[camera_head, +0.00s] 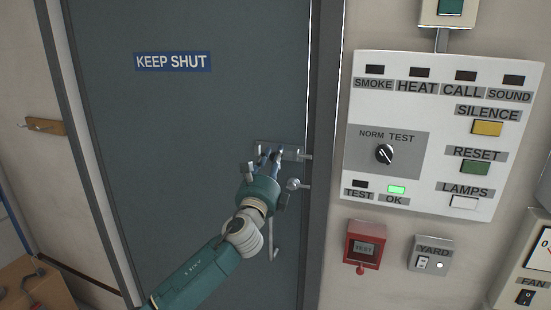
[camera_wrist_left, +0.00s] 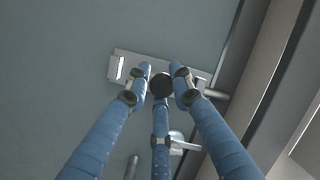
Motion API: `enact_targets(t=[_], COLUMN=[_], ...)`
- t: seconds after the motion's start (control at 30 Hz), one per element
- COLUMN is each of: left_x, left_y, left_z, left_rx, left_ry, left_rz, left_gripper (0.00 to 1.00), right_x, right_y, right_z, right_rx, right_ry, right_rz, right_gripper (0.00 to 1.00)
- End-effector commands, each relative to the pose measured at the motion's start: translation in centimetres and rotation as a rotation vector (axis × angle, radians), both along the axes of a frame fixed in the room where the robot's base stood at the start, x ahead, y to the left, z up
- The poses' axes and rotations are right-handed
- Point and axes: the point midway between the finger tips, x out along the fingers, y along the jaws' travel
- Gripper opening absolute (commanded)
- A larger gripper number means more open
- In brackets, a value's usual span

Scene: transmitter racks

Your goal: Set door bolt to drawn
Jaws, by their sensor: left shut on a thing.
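The grey door (camera_head: 190,110) carries a metal bolt (camera_head: 290,150) near its right edge. In the left wrist view the bolt's pale plate (camera_wrist_left: 120,66) lies across the door, and a rod (camera_wrist_left: 216,95) sticks out of its right end toward the frame. My left gripper (camera_head: 270,156) is at the bolt. Its blue fingers (camera_wrist_left: 161,80) are shut around the bolt's dark round knob (camera_wrist_left: 161,86) and cover part of the plate. My right gripper is in neither view.
A round metal fitting (camera_head: 293,184) and a door handle (camera_head: 272,242) sit below the bolt. To the right, the wall holds an alarm panel (camera_head: 440,215), a red test box (camera_head: 365,246) and a yard switch (camera_head: 431,254). A coat hook board (camera_head: 46,127) is at the left.

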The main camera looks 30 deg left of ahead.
Motion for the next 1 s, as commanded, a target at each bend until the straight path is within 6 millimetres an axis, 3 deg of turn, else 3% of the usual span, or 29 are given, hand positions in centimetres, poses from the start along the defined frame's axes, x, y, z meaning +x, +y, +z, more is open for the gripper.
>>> enact_targets(t=[0.2,0.43,0.47,0.53,0.87,1.0], left_x=[-0.7,-0.7,-0.7,-0.7,-0.8,-1.8], left_y=[2.9,3.0,3.0,3.0,2.9,2.6], left_z=[-0.1,0.0,0.0,0.0,0.0,-0.4], left_rx=[0.002,-0.001,-0.001,-0.001,0.0,0.0], left_ry=[0.001,0.0,0.0,0.0,0.001,0.002], left_rz=[-0.001,0.0,0.001,0.001,0.001,-0.001], left_gripper=[0.0,0.0,0.24,0.38,0.39,0.39], right_x=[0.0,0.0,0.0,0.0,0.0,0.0], right_y=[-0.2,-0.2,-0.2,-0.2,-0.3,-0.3], right_z=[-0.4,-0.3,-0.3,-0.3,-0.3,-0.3], right_rx=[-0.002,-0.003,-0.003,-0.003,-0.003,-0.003], right_ry=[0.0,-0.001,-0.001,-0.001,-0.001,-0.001], right_rz=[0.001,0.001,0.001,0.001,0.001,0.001], right_gripper=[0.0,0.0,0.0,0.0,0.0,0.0])
